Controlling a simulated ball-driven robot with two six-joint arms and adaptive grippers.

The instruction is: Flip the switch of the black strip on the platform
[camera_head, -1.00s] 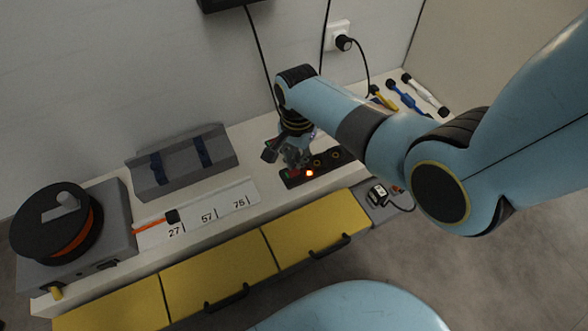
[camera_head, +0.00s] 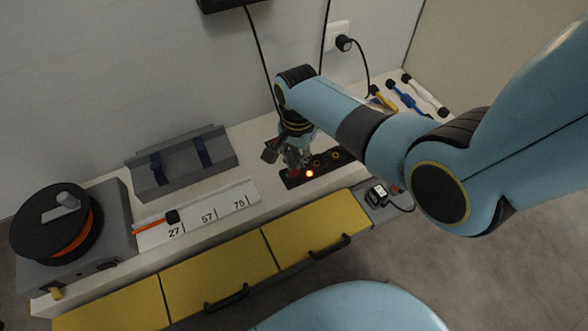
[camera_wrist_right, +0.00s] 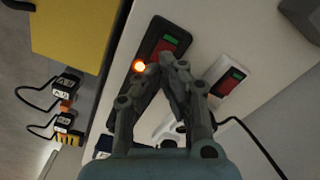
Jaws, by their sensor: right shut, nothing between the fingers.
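The black strip (camera_head: 343,154) lies on the white platform (camera_head: 262,160), partly hidden by my right arm in the head view. In the right wrist view the black strip (camera_wrist_right: 148,46) shows a red switch (camera_wrist_right: 174,40), a green label beside it and a lit orange lamp (camera_wrist_right: 138,66). My right gripper (camera_head: 295,166) is shut and empty, pointing down at the switch end. Its fingertips (camera_wrist_right: 175,62) meet over the strip close to the switch and lamp; I cannot tell whether they touch it. My left gripper is out of view.
A white strip (camera_wrist_right: 228,84) with its own red switch lies close beside the black one. A grey holder (camera_head: 180,165), a numbered scale (camera_head: 215,212) and a spool unit (camera_head: 75,240) stand left. Yellow drawers (camera_head: 220,268) front the platform. Cables hang behind my arm.

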